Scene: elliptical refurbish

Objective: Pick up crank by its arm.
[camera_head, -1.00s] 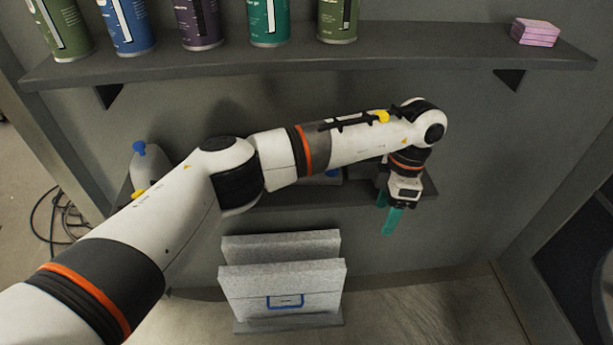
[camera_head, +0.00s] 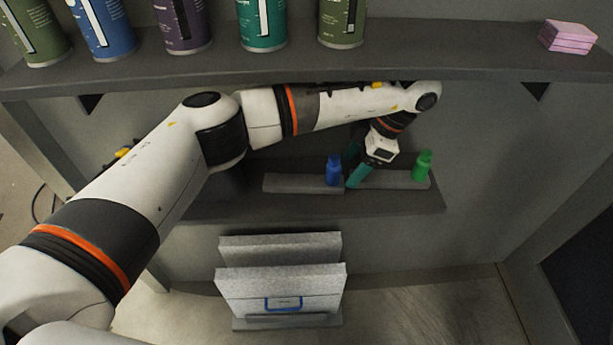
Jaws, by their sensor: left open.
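I cannot make out a crank in this view; part of the lower shelf is hidden behind my left arm. My left gripper (camera_head: 354,165), with teal fingers, is open just over the lower shelf (camera_head: 400,200). Its fingers point down and left, spread apart, with nothing visible between them. The blue bottle (camera_head: 333,172) stands upright just left of the fingers. The green bottle (camera_head: 422,166) stands upright to the right of the gripper. My right gripper is not in view.
Grey bars (camera_head: 300,184) lie along the lower shelf. The upper shelf (camera_head: 440,62) holds several cans (camera_head: 262,22) and a pink stack (camera_head: 568,38). Below stand grey panels (camera_head: 245,284) with a blue handle (camera_head: 283,303). The wall to the right is clear.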

